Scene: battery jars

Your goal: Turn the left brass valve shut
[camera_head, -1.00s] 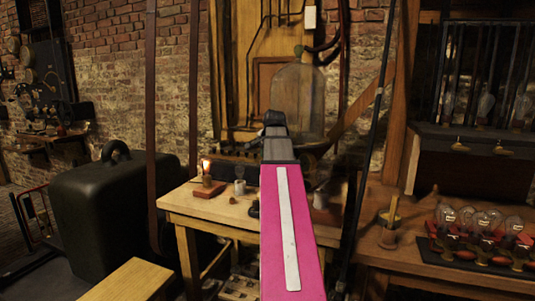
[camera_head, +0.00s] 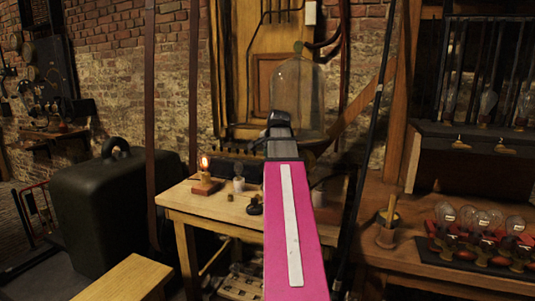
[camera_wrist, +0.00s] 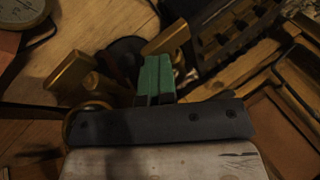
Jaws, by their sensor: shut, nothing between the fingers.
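In the wrist view my gripper (camera_wrist: 153,80) shows as two green fingers pressed together with nothing between them. A brass piece (camera_wrist: 71,74) lies left of the fingers, and another brass piece (camera_wrist: 168,39) lies just beyond them to the upper right. These look like valve parts, but I cannot tell which belongs to the left valve or whether the fingers touch either. In the head view my pink arm reaches toward the glass bell jar (camera_head: 298,85), and the fingers are hidden behind my wrist. No valve is clearly visible by the jar there.
A wooden table (camera_head: 180,201) holds a lit candle (camera_head: 205,178) and a small cup (camera_head: 239,184). Several bulbs (camera_head: 480,222) stand in a rack at right. A black case (camera_head: 100,215) stands at left. Brass fittings (camera_head: 460,144) show on a dark box.

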